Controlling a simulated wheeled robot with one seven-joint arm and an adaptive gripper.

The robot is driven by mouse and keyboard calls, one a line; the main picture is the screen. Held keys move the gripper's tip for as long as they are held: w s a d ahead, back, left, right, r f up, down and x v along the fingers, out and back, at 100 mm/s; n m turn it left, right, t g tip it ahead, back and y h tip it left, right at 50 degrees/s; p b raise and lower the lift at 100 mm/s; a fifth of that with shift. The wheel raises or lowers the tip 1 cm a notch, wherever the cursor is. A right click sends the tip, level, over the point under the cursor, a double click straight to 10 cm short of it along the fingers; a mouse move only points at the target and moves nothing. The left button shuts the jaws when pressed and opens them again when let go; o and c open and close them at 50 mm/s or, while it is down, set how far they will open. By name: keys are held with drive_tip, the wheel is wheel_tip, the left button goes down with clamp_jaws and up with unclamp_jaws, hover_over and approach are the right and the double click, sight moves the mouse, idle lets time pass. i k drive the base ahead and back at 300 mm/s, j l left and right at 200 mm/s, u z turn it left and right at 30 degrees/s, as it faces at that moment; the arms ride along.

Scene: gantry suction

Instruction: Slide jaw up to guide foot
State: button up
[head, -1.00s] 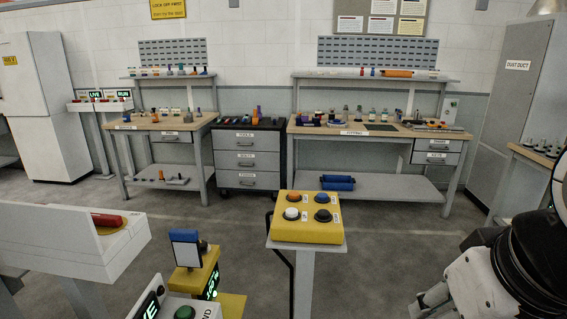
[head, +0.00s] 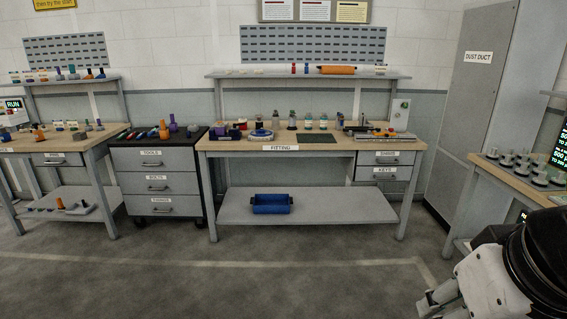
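I cannot single out the jaw or the guide foot at this size. The fitting bench (head: 235,146) stands ahead, with small parts along its top. My gripper (head: 428,303) shows at the lower right edge, partly cut off and partly behind my arm. It is over the floor, far from the bench and apart from everything on it. Whether its fingers are open or shut does not show.
A tool cart (head: 157,159) stands left of the bench, and another bench (head: 62,143) is farther left. The floor ahead (head: 270,280) is clear.

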sight(232, 132)
drive_tip(key=i+z, duration=0.1)
drive_tip(key=i, duration=0.5)
drive_tip(key=i+j+z, duration=0.1)
drive_tip(key=i, duration=0.55)
drive_tip(key=i+j+z, duration=0.1)
drive_tip(key=i, duration=0.5)
drive_tip(key=i+j, duration=0.35)
drive_tip(key=i+j+z, duration=0.1)
drive_tip(key=i+j, duration=0.25)
drive_tip(key=j, duration=0.2)
drive_tip(key=i+j, duration=0.35)
drive_tip(key=j, duration=0.15)
